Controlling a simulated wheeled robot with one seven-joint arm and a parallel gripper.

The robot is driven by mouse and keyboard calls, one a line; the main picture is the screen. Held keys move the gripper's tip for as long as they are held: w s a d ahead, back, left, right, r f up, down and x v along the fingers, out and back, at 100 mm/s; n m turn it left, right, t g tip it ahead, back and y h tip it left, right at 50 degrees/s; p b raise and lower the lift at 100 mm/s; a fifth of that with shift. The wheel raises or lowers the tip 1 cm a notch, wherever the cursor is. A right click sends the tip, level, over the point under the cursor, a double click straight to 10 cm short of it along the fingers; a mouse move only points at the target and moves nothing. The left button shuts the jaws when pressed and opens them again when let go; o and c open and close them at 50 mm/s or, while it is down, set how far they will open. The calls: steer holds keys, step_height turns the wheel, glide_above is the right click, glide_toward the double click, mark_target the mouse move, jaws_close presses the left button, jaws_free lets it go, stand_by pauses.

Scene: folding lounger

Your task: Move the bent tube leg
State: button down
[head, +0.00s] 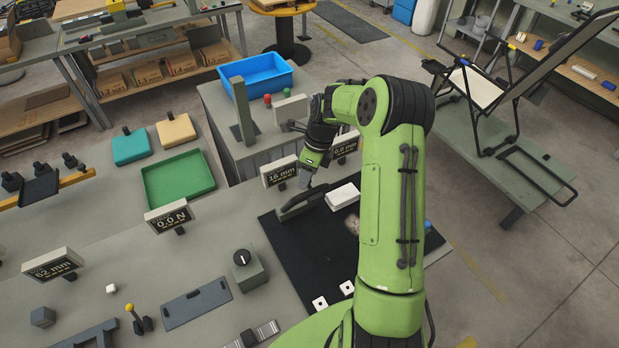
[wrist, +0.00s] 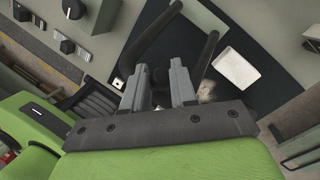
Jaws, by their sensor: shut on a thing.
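The bent tube leg (head: 297,207) is a dark tube over the black mat at the middle of the head view. In the wrist view, one dark tube length (wrist: 154,33) runs up on the left and another (wrist: 207,52) on the right. Their join is hidden behind my fingers. My gripper (head: 305,181) points down at the tube. In the wrist view, my gripper (wrist: 157,76) is shut on the tube leg, with its fingers a little apart. I cannot tell whether the tube touches the mat.
A white block (head: 342,195) lies close right of the tube on the black mat (head: 290,252). Display signs (head: 279,172) stand just behind. A knob box (head: 245,263) is left of the mat. A folding lounger (head: 480,88) stands on a green bench at right.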

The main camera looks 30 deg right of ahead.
steer(key=shift+w+d+f, duration=0.1)
steer(key=shift+d+f, duration=0.1)
steer(key=shift+d, duration=0.1)
steer(key=c, duration=1.3)
jaws_free()
steer(key=o, duration=0.4)
steer(key=shift+w+d+f, duration=0.1)
steer(key=shift+w+d, duration=0.1)
steer(key=shift+w, duration=0.1)
steer(key=shift+a, duration=0.25)
steer(key=v, duration=1.6)
steer(key=shift+w, duration=0.1)
